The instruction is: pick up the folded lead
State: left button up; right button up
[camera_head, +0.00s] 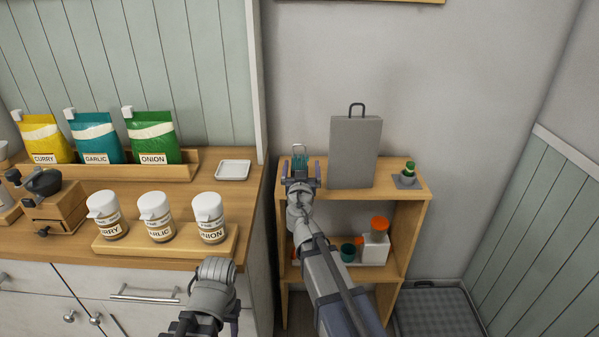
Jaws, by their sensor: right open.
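A small teal item (300,160), which looks like the folded lead, is on the top of the wooden shelf unit at its left end. A pale metal loop (299,149) shows just above it. My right gripper (302,168) is open at the teal item, with a fingertip showing on either side of it. The gripper hides its lower part, and I cannot tell whether the fingers touch it. My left gripper (205,325) is low in front of the counter, partly cut off by the bottom edge, and its jaws cannot be made out.
A grey upright board with a handle (355,150) stands right of the teal item. A small green-topped item (408,172) sits farther right on the shelf unit (413,215). A white bottle with an orange cap (375,245) is below. Labelled jars (155,216) stand on the counter.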

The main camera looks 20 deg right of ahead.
aim_at(300, 159)
jog(key=x, duration=0.5)
jog(key=shift+w+a+f, duration=0.1)
jog(key=shift+w+a, duration=0.05)
jog(key=shift+a, duration=0.15)
jog(key=shift+c, duration=0.4)
grip_shut()
